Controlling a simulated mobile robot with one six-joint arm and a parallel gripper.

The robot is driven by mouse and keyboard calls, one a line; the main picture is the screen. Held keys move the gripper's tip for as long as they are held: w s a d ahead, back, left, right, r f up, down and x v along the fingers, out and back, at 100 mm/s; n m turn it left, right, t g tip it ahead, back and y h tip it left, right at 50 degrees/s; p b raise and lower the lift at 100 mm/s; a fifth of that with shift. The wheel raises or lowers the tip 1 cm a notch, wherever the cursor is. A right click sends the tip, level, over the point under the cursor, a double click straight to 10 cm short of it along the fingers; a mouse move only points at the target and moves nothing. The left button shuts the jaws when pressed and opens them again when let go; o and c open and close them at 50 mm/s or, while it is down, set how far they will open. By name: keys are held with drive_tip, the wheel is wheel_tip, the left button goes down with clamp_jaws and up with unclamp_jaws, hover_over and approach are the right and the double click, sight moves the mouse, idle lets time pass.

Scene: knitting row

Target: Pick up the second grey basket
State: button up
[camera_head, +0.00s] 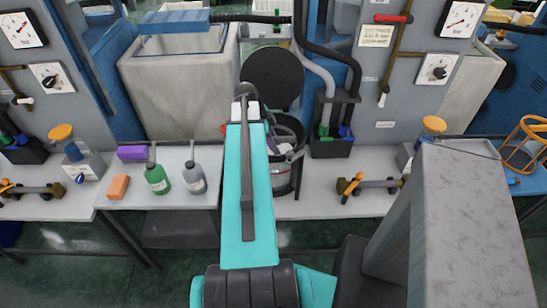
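No thing in view shows plainly as the second grey basket. A large pale grey bin (178,88) with a blue lid-like part on top stands behind the bench at left. A similar grey bin (478,88) shows partly at the right. A dark round metal container (288,178) stands at the bench in the middle, partly hidden by my teal arm. My arm reaches forward from the bottom centre. My gripper (246,108) seems to be at its far end, small and partly hidden by the arm, so its fingers cannot be made out. I see nothing held in it.
Orange-capped devices, a green bottle (157,178), a grey bottle (194,178) and an orange block (119,187) are on the bench (180,160). Grey panels with gauges and black hoses rise behind it. An orange wire basket (525,145) is at far right.

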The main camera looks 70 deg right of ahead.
drive_tip(key=shift+x, duration=1.15)
clamp_jaws()
